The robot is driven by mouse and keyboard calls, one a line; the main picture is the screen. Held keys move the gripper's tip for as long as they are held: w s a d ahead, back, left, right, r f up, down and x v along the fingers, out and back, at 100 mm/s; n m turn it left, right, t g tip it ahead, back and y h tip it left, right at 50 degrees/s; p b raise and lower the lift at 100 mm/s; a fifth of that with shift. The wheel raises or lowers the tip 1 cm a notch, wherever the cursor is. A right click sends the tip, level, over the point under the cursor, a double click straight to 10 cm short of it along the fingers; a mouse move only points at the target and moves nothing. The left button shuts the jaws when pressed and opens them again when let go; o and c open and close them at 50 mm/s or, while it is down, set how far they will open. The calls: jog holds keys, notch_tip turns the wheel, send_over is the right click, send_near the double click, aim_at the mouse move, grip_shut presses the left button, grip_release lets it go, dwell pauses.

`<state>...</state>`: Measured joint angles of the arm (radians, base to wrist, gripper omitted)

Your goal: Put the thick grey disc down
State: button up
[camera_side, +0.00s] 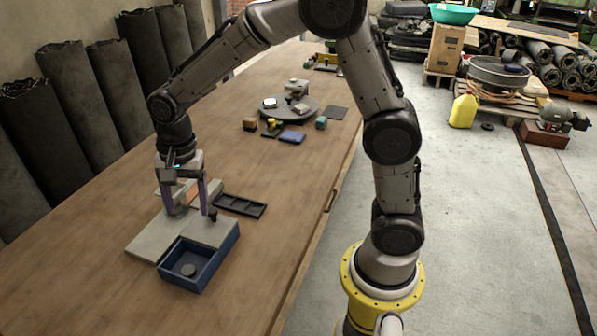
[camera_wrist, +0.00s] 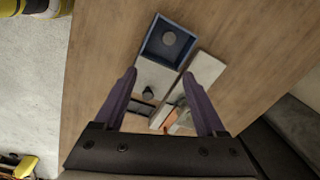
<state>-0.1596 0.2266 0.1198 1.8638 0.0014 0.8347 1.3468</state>
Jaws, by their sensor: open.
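The thick grey disc (camera_side: 188,270) lies flat on the floor of an open blue box (camera_side: 212,275) near the front of the table. In the wrist view the disc (camera_wrist: 168,38) sits inside the blue box (camera_wrist: 148,45), apart from my fingers. My gripper (camera_side: 188,212) has two purple fingers spread wide with nothing held between them. It hangs over the grey plates behind the box. In the wrist view my open gripper (camera_wrist: 159,74) points down, with the box beyond its fingertips.
A grey plate (camera_side: 145,243) lies beside the box. A small dark knob (camera_side: 212,215) stands near my right finger. A black compartment tray (camera_side: 240,205) and an orange piece (camera_side: 194,195) are close by. A round grey turntable (camera_side: 290,108) and small blocks stand farther back. The wooden table's front left is clear.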

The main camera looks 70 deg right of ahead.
jog(key=s+d+r+n+t, duration=0.2)
jog(key=s+d+r+n, duration=0.2)
jog(key=s+r+n, duration=0.6)
jog(key=s+d+n+t, duration=0.2)
jog(key=s+n, duration=0.1)
jog(key=s, duration=1)
jog(key=shift+s+d+f+n, duration=0.15)
jog(key=shift+s+d+n, duration=0.05)
jog(key=shift+n, duration=0.1)
